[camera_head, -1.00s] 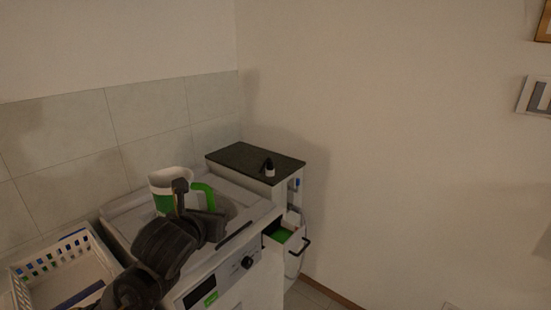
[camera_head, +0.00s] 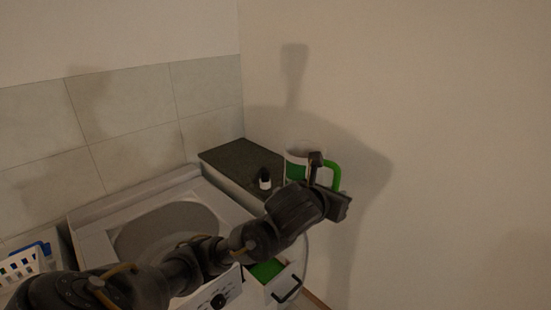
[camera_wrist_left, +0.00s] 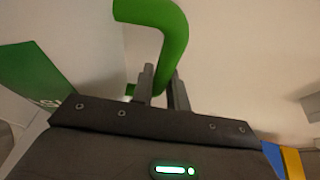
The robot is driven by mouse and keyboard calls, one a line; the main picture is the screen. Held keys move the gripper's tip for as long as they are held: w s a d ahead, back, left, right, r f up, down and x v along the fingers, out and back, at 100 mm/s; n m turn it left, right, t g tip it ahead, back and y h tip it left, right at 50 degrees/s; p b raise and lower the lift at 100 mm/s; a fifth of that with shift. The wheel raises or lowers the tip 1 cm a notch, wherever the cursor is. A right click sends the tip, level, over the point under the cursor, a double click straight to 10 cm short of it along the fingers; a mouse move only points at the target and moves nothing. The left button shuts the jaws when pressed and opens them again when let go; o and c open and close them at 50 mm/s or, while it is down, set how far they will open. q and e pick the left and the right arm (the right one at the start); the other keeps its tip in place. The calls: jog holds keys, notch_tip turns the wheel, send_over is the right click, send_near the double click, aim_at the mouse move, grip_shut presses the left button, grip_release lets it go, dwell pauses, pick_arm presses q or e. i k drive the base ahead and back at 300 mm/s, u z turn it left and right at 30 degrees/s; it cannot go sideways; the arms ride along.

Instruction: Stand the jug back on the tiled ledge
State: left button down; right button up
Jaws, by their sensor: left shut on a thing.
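The jug (camera_head: 297,158) is white and green with a green handle (camera_head: 333,174). It is held in the air at the right end of the dark speckled ledge (camera_head: 232,160), near the wall. My left gripper (camera_head: 315,172) is shut on the handle, and the arm hides the jug's lower part. In the left wrist view the handle (camera_wrist_left: 172,45) passes between the fingers (camera_wrist_left: 165,88), and part of the jug's green side (camera_wrist_left: 38,72) shows at left. I cannot tell the gap under the jug. My right gripper is not in view.
A white washer with a sunken top (camera_head: 165,225) is at left. An open drawer (camera_head: 270,272) with green inside is below. A white basket (camera_head: 22,265) is at far left.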

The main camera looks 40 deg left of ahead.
aim_at(264, 165)
jog(key=u, duration=0.3)
jog(key=i, duration=0.9)
jog(key=u, duration=0.45)
